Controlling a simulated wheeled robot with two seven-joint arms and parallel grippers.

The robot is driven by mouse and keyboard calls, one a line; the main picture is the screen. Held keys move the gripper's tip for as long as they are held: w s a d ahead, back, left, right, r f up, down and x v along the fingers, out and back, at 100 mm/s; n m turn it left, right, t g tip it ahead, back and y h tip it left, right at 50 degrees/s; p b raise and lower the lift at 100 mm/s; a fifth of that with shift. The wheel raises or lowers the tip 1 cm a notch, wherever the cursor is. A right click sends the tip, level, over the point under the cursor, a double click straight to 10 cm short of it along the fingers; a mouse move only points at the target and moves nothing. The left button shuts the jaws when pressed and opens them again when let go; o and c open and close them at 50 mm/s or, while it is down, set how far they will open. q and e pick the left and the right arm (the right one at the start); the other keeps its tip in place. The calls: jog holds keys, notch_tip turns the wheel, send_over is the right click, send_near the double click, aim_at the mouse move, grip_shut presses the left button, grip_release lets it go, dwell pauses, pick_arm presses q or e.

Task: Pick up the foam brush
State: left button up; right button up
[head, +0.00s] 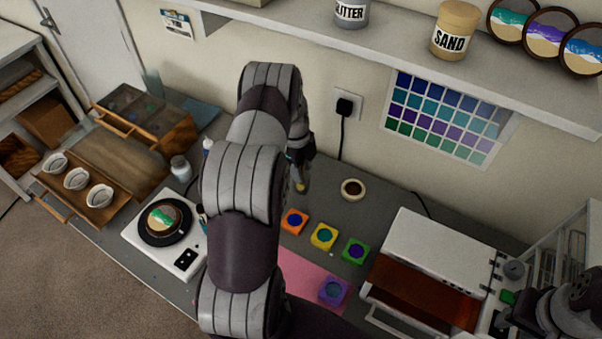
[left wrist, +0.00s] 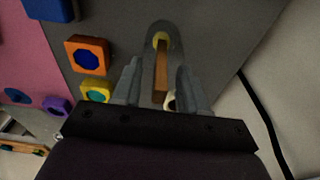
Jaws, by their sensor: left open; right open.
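The foam brush (left wrist: 161,75) shows in the left wrist view as a wooden handle with a yellow end, inside a grey rounded outline on the grey bench. My left gripper (left wrist: 158,82) is open, with one finger on each side of the handle. I cannot tell whether either finger touches it. In the head view, my left gripper (head: 300,160) points down near the back of the bench, and my arm hides much of the area around it. My right gripper (head: 512,318) is at the lower right edge, partly cut off, and open.
Coloured square moulds, orange (head: 294,221), yellow (head: 323,236) and green (head: 355,251), lie near my left gripper. A tape roll (head: 353,189) is beside it. A white machine (head: 440,255) stands right, a turntable (head: 165,222) left. A shelf (head: 400,55) overhangs the back.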

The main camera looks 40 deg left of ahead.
pick_arm(q)
jog(key=shift+f, duration=0.15)
grip_shut()
